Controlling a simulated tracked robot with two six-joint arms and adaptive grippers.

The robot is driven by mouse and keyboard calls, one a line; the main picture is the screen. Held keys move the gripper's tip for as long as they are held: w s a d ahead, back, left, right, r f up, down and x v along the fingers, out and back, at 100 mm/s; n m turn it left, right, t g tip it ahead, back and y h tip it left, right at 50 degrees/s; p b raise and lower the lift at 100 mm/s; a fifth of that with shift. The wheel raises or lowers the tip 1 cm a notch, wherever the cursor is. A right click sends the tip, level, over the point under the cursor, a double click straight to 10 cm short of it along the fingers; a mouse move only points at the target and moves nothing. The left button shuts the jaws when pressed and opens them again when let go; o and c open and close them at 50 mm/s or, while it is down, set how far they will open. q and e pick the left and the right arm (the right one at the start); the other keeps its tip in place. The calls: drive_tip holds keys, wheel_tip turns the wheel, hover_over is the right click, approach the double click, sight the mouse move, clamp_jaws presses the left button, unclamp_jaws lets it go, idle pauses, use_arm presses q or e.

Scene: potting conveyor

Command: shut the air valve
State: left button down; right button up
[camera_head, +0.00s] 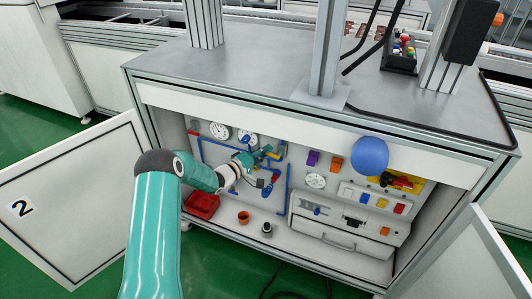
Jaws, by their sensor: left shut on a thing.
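The cabinet's inner panel carries blue pipes (289,182) and round gauges. My left arm reaches into the open cabinet from the front. My left gripper (262,158) is at the pipework right of the gauges, shut on a small part there that appears to be the air valve's handle. The gripper and wrist hide most of the valve, so its exact angle cannot be told. My right gripper is not in view.
The cabinet doors stand open, the left one (72,200) marked 2. A red bin (202,206), an orange cup (243,217) and a dark cup (267,229) stand on the cabinet floor. A rounded blue thing (369,155) shows before the right half, near a yellow switch plate (411,188).

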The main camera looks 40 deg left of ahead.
use_arm(q)
drive_tip(key=shift+a+f+n+t+b, duration=0.35)
drive_tip(key=shift+f+n+b, duration=0.2)
drive_tip(key=shift+n, duration=0.35)
drive_tip(key=shift+s, duration=0.1)
drive_tip(key=c, duration=1.1)
unclamp_jaws()
drive_tip(key=shift+d, duration=0.1)
drive_tip(key=shift+c, duration=0.2)
drive_tip(key=s+a, duration=0.1)
drive_tip(key=s, duration=1)
drive_tip(key=shift+s+a, duration=0.35)
drive_tip(key=shift+s, duration=0.05)
